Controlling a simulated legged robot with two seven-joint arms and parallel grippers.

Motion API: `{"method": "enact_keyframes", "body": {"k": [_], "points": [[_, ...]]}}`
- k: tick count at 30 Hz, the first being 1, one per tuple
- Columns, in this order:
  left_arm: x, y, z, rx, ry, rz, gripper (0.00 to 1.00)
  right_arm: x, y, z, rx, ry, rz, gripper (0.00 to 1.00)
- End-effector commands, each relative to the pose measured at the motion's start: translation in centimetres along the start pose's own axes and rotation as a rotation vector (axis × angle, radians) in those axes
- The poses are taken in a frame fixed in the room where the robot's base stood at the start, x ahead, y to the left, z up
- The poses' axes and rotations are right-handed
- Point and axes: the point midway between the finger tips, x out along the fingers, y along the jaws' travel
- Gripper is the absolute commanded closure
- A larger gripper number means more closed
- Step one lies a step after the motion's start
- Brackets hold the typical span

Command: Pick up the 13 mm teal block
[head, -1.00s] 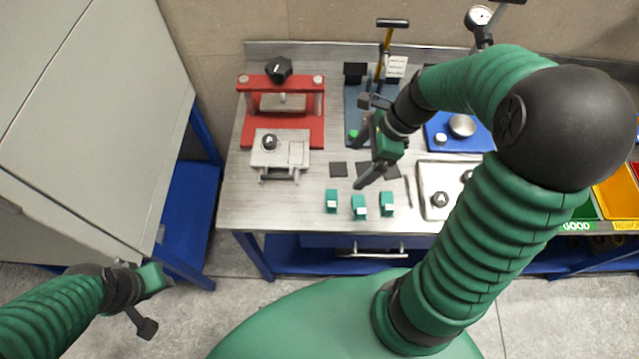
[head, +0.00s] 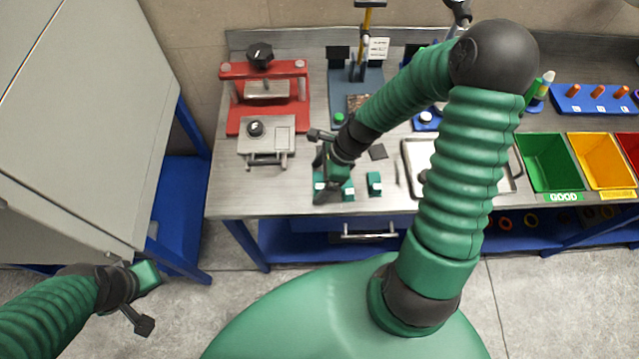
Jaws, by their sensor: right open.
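Small teal blocks with pale labels stand near the bench's front edge: a left one (head: 319,184), a middle one (head: 348,190) and a right one (head: 374,184). Their sizes cannot be read, so I cannot tell which is 13 mm. My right gripper (head: 322,186) is open and points down at the left block, partly covering it and the middle one. I cannot tell whether it touches either. My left gripper (head: 148,297) is over the floor at the lower left, away from the bench; its fingers do not show clearly.
A red press (head: 265,92) and a grey mould (head: 266,138) stand left of the blocks. A metal tray (head: 410,150) lies to the right, partly behind my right arm. Green (head: 548,165) and yellow (head: 600,165) bins stand farther right. A grey cabinet (head: 90,120) rises at left.

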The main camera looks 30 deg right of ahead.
Motion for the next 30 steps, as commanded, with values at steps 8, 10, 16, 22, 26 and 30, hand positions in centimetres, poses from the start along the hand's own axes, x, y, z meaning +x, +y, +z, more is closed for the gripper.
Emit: {"method": "enact_keyframes", "body": {"k": [8, 10, 16, 22, 26, 30], "points": [[0.00, 0.00, -0.01, 0.000, 0.000, 0.000, 0.64, -0.09, 0.07, -0.03, -0.001, 0.000, 0.000, 0.34], [0.00, 0.00, -0.01, 0.000, 0.000, 0.000, 0.64, -0.10, 0.07, -0.03, -0.001, 0.000, 0.000, 0.44], [0.00, 0.00, -0.01, 0.000, 0.000, 0.000, 0.64, -0.09, 0.03, -0.02, -0.001, 0.000, 0.000, 0.70], [-0.01, 0.00, -0.01, 0.000, 0.000, 0.000, 0.64, -0.11, 0.03, -0.01, -0.001, 0.000, 0.000, 0.84], [-0.06, 0.00, -0.02, 0.000, 0.000, 0.000, 0.64, -0.16, 0.04, 0.00, -0.001, 0.000, 0.000, 0.84], [-0.59, 0.00, -0.15, 0.000, 0.000, 0.000, 0.64, -0.62, -0.08, 0.17, -0.002, 0.000, 0.000, 0.84]]}}
